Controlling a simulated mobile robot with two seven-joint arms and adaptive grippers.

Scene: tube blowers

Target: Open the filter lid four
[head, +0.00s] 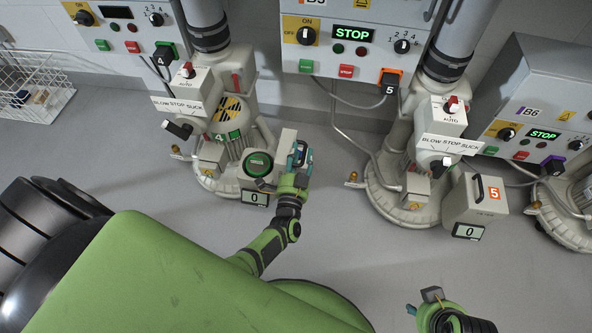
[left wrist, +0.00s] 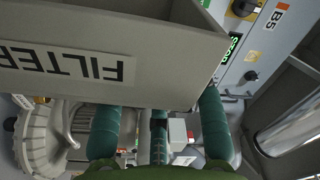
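Blower four (head: 228,130) stands left of centre in the head view, with a green "4" label. Its filter lid (head: 284,148) is swung out to the right, and a round green filter (head: 258,164) is exposed beside it. In the left wrist view the lid (left wrist: 105,65) is close, its FILTER label upside down and part of its hollow inside showing. My left gripper (head: 301,156) is at the lid's right side; its teal fingers (left wrist: 158,135) are spread apart, with nothing seen gripped between them. My right gripper (head: 424,302) is at the bottom edge, partly cut off.
Blower five (head: 405,150) stands to the right, its filter box (head: 474,200) closed. Control boxes (head: 345,45) hang on the wall behind, with cables below. A white wire basket (head: 32,88) is at far left. Grey floor (head: 335,215) is clear between the two blowers.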

